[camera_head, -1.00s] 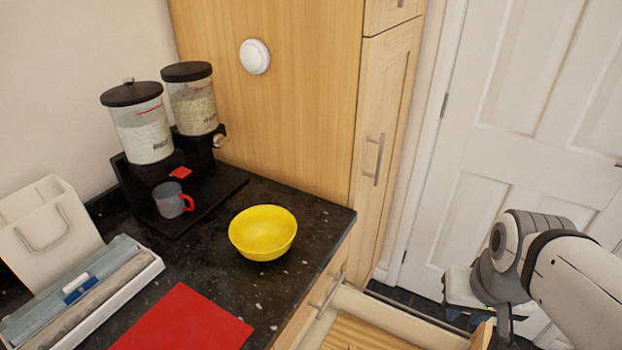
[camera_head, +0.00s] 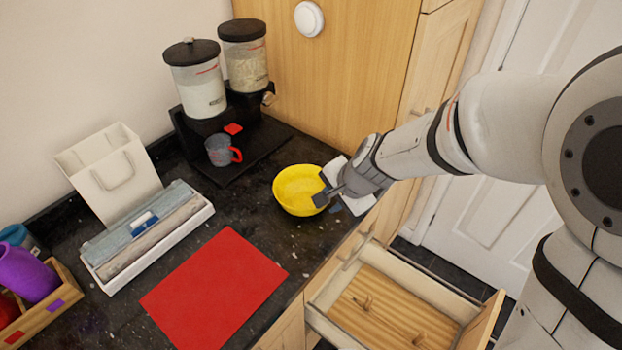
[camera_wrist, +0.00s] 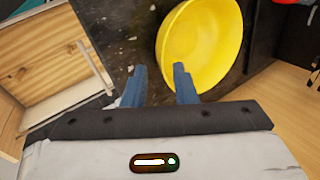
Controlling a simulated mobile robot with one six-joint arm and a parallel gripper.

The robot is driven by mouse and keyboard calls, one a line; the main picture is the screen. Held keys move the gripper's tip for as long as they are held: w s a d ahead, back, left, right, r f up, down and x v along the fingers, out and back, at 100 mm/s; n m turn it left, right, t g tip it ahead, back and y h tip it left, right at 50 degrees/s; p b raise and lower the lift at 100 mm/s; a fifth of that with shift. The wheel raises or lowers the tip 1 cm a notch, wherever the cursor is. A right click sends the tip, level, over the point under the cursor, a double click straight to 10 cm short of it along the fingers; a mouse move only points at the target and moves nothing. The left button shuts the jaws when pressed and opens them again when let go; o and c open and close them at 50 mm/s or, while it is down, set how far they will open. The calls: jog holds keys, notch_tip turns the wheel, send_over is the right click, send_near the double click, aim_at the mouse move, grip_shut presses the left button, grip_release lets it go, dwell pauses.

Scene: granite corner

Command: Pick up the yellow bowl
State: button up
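The yellow bowl (camera_head: 297,188) stands upright and empty on the black speckled counter, near its right edge. My gripper (camera_head: 328,198) is at the bowl's right side, and in the head view it covers part of the rim. In the wrist view, the bowl (camera_wrist: 205,45) is just beyond the fingertips. The two blue-grey fingers of my gripper (camera_wrist: 160,75) are apart with nothing between them. The right finger overlaps the bowl's near edge in the picture; I cannot tell whether it touches.
A red mat (camera_head: 215,290) lies left of an open wooden drawer (camera_head: 395,310) below the counter. A grey mug (camera_head: 218,150) with a red handle stands by the cereal dispensers (camera_head: 200,90).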

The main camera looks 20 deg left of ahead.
jog(key=b+x, duration=0.1)
jog(key=x, duration=0.6)
jog(key=shift+w+a+f, duration=0.1)
jog(key=shift+a+f, duration=0.1)
jog(key=shift+a, duration=0.1)
jog(key=shift+c, duration=0.6)
grip_shut()
